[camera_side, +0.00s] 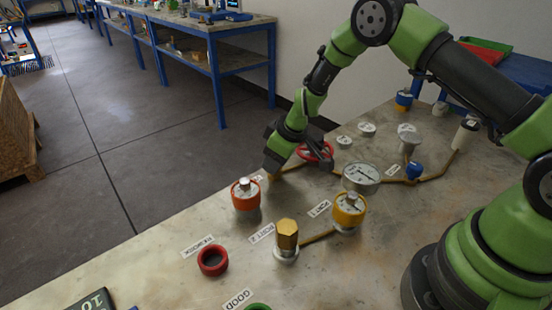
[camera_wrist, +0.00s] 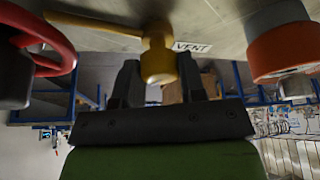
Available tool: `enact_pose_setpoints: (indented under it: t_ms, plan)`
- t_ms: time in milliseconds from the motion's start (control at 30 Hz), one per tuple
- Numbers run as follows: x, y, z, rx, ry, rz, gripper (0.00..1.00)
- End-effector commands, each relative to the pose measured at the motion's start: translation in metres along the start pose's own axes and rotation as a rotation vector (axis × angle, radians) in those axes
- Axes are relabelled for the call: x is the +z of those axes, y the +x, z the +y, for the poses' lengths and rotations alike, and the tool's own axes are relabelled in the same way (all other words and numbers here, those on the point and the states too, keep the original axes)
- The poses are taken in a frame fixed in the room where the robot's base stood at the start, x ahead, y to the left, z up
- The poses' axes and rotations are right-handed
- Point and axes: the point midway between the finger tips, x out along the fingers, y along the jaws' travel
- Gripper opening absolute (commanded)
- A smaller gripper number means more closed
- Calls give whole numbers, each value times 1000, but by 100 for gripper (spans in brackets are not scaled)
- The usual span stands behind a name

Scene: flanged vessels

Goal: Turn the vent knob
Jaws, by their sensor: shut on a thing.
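The brass-yellow vent knob (camera_wrist: 158,58) stands at the end of a yellow pipe, beside the "VENT" label (camera_wrist: 192,47) in the wrist view. My gripper (camera_wrist: 158,70) has one dark finger on each side of the knob and is shut on it. In the side view my gripper (camera_side: 275,162) reaches down to the bench's far edge, and its fingers hide most of the knob. How far the knob is turned cannot be told.
A red handwheel (camera_side: 315,151) is close to the right of my gripper. An orange-collared vessel (camera_side: 245,195) stands nearer the camera. The near bench middle holds a red ring (camera_side: 212,260).

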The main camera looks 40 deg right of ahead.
Motion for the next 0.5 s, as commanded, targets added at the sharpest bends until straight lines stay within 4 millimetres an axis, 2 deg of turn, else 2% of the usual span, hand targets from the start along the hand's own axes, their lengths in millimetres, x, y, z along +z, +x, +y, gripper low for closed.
enact_pose_setpoints:
  t_ms: [500]
  plan:
    - [0,0,0,89,207,2,14]
